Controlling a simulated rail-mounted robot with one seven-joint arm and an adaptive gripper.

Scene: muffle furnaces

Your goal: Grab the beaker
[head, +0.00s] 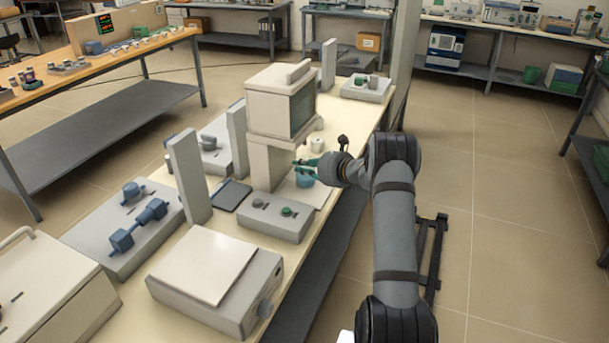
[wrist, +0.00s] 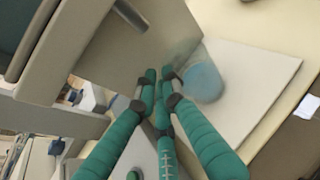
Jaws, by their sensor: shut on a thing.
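The beaker (head: 305,179) is a small clear vessel with blue contents, beside the pedestal of the tall furnace. It also shows in the wrist view (wrist: 203,82), standing at the edge of a pale board, just right of the fingertips. My gripper (head: 298,168) has green fingers and comes in from the right at the beaker's upper part. In the wrist view its fingers (wrist: 160,76) are drawn close together, with the tips at the beaker's left edge. They are shut on the beaker; the exact contact is hard to make out.
The furnace (head: 270,105) on its pedestal (head: 268,163) stands close to the fingers. A grey control box (head: 272,222) with knobs sits in front. A grey upright panel (head: 190,178) and a white-topped box (head: 205,265) are further left. The floor to the right is open.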

